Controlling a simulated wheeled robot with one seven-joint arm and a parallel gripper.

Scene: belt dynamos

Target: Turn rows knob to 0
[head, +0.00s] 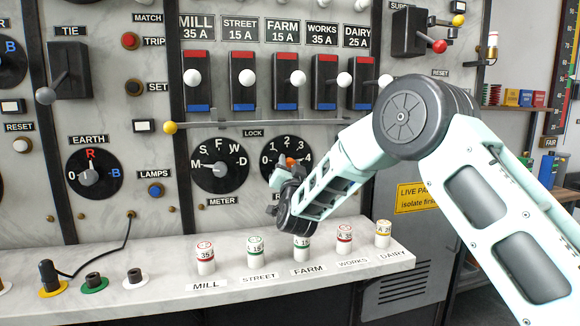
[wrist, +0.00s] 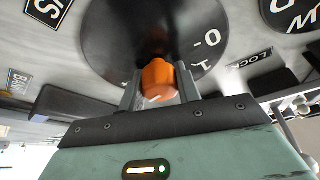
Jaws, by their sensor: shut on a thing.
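The rows knob is an orange knob (head: 291,161) on a black round dial (head: 269,171) marked from 0 to 4, right of the meter dial. My gripper (head: 285,172) is at this dial and covers its lower part. In the wrist view, the orange knob (wrist: 158,78) sits between the two fingers of my gripper (wrist: 158,88), which are shut on it. The 0 and 1 of the black dial (wrist: 110,40) show right of the knob there; other numbers are hidden. I cannot tell which number the knob points to.
The meter dial (head: 219,165) is close on the left. A horizontal lock bar (head: 230,124) runs above, under a row of white-knobbed switches. A marble ledge (head: 160,281) with several labelled fuses juts out below my gripper.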

